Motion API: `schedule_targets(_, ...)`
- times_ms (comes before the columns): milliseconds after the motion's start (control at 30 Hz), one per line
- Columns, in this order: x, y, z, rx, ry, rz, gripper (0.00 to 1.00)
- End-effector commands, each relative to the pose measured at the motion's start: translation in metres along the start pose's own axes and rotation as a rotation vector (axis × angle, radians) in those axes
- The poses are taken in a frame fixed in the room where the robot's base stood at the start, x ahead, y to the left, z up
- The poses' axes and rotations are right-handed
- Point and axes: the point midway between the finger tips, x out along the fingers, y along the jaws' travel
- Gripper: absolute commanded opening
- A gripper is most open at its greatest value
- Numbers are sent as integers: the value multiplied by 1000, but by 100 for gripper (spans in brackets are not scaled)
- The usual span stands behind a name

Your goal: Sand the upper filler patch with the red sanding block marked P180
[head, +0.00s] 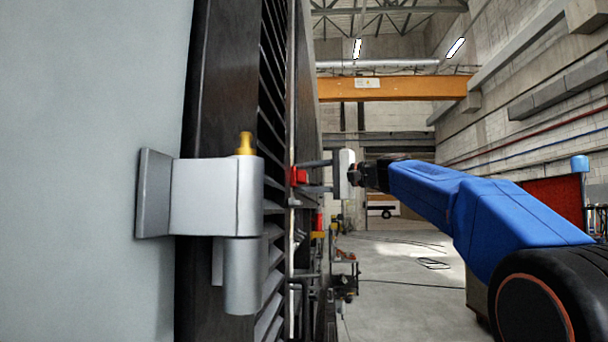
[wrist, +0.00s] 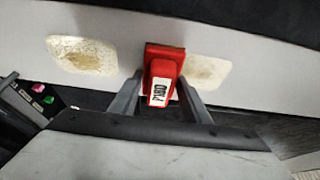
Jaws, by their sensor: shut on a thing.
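My gripper (head: 308,177) reaches left toward the side of the coach and is shut on the red sanding block (head: 299,176). In the wrist view the red block (wrist: 165,62) sits between the two fingers, with a white label that appears to read P180. Two pale, mottled filler patches show on the light panel: one left of the block (wrist: 83,55) and one right of it (wrist: 209,70). The block overlaps the near edge of the right patch. I cannot tell whether it touches the panel, or which patch is the upper one. The head view shows neither patch.
A grey hinge-like bracket (head: 217,197) with a brass pin stands close at the left, before a dark louvred side (head: 272,120). Various items (head: 343,278) stand low along the coach. Open concrete floor (head: 400,262) lies to the right. An orange beam (head: 392,88) crosses overhead.

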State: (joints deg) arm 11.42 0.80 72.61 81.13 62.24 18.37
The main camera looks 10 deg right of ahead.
Motion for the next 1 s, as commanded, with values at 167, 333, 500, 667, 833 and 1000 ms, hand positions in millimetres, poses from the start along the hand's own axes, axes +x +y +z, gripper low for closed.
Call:
schedule_targets(167, -2, -1, 1, 0, -1, 1, 25)
schedule_targets(333, -2, -12, 1, -1, 0, -1, 25)
schedule_targets(500, -2, -25, 0, -1, 0, -1, 25)
schedule_targets(667, -3, -34, 0, -2, 0, -1, 25)
schedule_targets(833, -3, -38, 1, 0, 0, -1, 25)
schedule_targets(1000, -2, -48, 1, -2, 0, -2, 25)
